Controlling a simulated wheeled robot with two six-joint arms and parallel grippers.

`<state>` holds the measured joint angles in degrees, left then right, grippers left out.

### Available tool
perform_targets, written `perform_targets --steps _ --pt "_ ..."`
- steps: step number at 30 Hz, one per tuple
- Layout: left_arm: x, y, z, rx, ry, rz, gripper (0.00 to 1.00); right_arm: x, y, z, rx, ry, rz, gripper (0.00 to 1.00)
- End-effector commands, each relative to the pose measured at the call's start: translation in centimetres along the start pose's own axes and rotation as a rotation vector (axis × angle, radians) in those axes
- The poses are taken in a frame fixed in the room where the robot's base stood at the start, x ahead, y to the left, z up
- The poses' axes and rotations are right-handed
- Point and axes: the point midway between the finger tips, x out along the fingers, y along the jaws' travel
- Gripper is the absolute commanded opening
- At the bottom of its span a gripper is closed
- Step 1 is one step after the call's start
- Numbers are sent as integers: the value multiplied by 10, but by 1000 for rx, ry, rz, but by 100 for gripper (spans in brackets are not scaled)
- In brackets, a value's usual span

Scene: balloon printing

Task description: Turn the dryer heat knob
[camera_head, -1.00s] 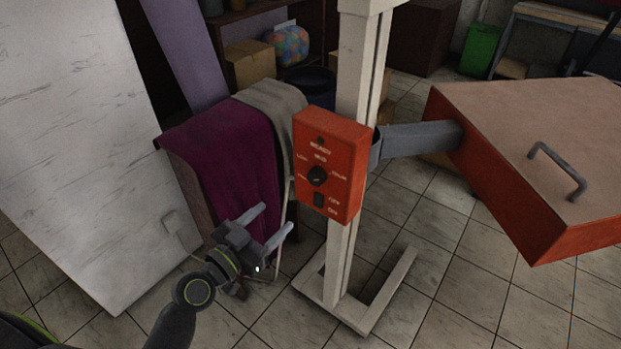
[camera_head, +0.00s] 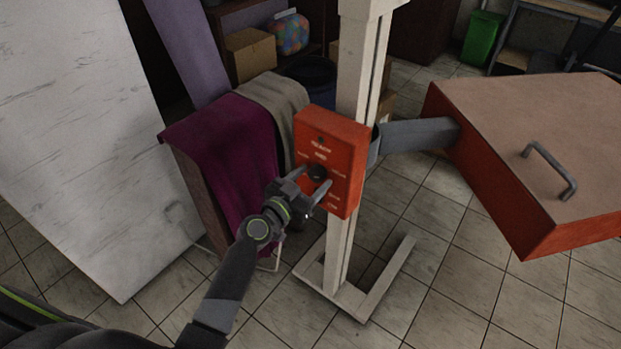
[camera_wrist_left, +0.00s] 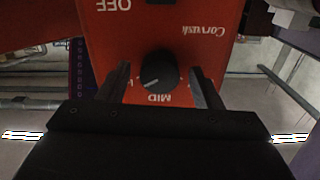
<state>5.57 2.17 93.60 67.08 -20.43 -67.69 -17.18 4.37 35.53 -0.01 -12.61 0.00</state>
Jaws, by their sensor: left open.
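The dryer's orange-red control box (camera_head: 345,150) is fixed to a pale upright post. Its black round heat knob (camera_head: 317,172) sits on the front face. My left gripper (camera_head: 314,182) is open at the box, with its fingertips close to the knob. In the left wrist view the knob (camera_wrist_left: 160,69) lies between the two spread fingers (camera_wrist_left: 160,85), with "MID" lettering beside it and a light pointer mark on it. The fingers are apart from the knob's sides. Whether the fingertips touch the panel, I cannot tell. My right gripper is out of view.
The dryer's large flat head (camera_head: 535,165) with a grey handle extends right from the post (camera_head: 345,240) on a grey arm. A chair draped with purple cloth (camera_head: 225,150) stands behind my left arm. A white marbled board (camera_head: 75,130) leans at left. Tiled floor is clear at front right.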

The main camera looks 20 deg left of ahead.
Motion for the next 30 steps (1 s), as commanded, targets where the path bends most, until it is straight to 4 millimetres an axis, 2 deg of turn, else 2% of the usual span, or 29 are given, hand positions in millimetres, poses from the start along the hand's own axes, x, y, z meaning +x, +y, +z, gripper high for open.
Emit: perform_targets --steps 6,15,17,23,30 --pt "0 0 0 0 0 0 59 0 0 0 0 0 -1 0" --pt "0 0 0 0 0 0 20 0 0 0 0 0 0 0" --pt "0 0 0 0 0 0 14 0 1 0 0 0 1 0" --pt "0 0 0 -14 0 0 14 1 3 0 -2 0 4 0" --pt "0 0 1 -112 0 -1 14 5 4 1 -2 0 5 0"
